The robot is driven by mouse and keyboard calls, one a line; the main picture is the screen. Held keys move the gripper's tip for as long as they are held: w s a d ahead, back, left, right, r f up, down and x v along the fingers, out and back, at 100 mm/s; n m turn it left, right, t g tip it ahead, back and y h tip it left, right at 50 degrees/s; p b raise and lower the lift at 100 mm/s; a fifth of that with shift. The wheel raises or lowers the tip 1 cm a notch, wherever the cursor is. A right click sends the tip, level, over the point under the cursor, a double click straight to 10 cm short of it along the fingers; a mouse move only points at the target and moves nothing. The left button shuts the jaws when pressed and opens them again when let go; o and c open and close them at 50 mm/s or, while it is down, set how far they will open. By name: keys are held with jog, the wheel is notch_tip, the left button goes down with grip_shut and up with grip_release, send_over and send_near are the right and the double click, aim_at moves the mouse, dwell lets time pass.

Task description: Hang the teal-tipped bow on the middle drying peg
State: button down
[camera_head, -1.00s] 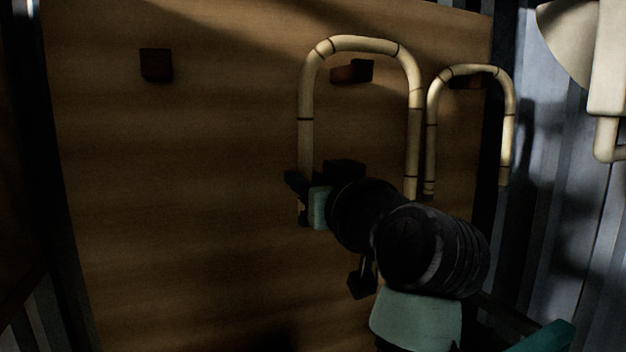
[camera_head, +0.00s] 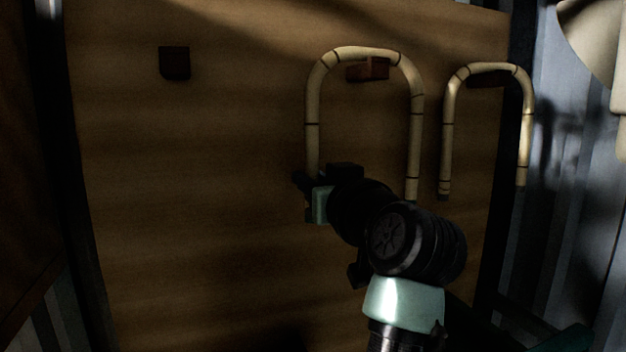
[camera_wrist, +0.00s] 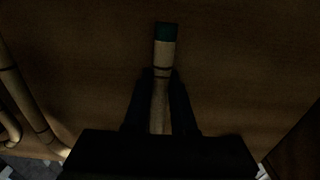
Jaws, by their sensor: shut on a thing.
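The teal-tipped bow (camera_head: 312,125) is an upright pale cane arch with dark bands. My gripper (camera_head: 312,188) is shut on its left leg, low down. In the wrist view the teal tip (camera_wrist: 166,32) sticks out past my gripper's fingers (camera_wrist: 161,95). The dark red-brown middle peg (camera_head: 372,69) shows inside the arch, close under its top bend. I cannot tell whether the bend rests on the peg. The bow's right leg hangs free, and its lower end is near my wrist.
A second cane bow (camera_head: 447,130) hangs on the right peg (camera_head: 487,82), close to the held bow's right leg. The left peg (camera_head: 174,63) is bare. The wooden board (camera_head: 200,200) is clear at left. A pale rounded object (camera_head: 597,45) is at upper right.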

jog(key=c, duration=0.7)
grip_release()
jog(key=shift+o, duration=0.2)
jog(key=b+v, duration=0.6)
jog(key=v, duration=0.7)
jog(key=v, duration=0.9)
